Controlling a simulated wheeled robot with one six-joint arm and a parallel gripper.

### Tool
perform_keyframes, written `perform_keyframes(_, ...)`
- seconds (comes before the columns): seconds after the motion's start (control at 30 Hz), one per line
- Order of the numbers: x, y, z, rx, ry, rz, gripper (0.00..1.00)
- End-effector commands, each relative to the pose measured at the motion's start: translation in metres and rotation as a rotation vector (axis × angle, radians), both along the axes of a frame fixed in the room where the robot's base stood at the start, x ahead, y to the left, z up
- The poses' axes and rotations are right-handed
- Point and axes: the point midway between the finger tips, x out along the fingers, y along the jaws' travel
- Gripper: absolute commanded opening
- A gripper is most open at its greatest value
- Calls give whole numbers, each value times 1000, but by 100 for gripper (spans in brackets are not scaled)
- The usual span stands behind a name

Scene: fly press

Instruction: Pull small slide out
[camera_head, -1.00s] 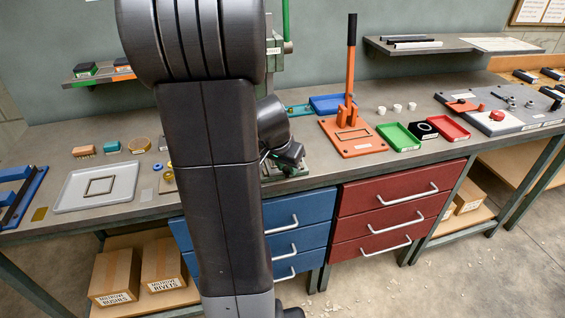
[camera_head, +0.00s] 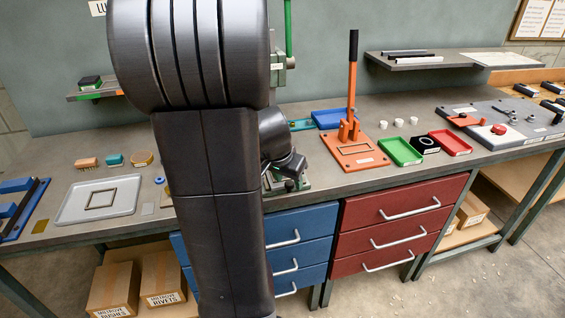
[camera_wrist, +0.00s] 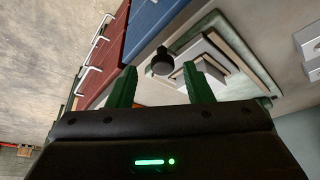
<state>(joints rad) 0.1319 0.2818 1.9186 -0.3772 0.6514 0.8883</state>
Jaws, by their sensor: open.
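The small slide (camera_wrist: 205,52) shows in the wrist view as a pale grey stepped block on the green-edged press base (camera_wrist: 262,80). A dark round knob (camera_wrist: 162,63) sits at its near end. My gripper (camera_wrist: 158,86) is open, with two green fingers pointing toward the knob. The knob appears between and just beyond the fingertips; I cannot tell whether they touch it.
Blue drawers (camera_head: 290,240) and red drawers (camera_head: 400,225) sit under the bench front. An orange lever press (camera_head: 353,158) stands right of the fly press, with a green tray (camera_head: 402,151) beside it. A grey tray (camera_head: 70,212) lies at left.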

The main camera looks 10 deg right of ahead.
Motion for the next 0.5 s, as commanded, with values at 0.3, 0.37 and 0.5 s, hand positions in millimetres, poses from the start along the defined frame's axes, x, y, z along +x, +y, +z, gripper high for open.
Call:
perform_keyframes(0.3, -17, 17, 59, 1, -6, 2, 46)
perform_keyframes(0.37, -20, 20, 70, 1, -5, 3, 46)
perform_keyframes(0.5, -28, 26, 92, 1, -4, 2, 46)
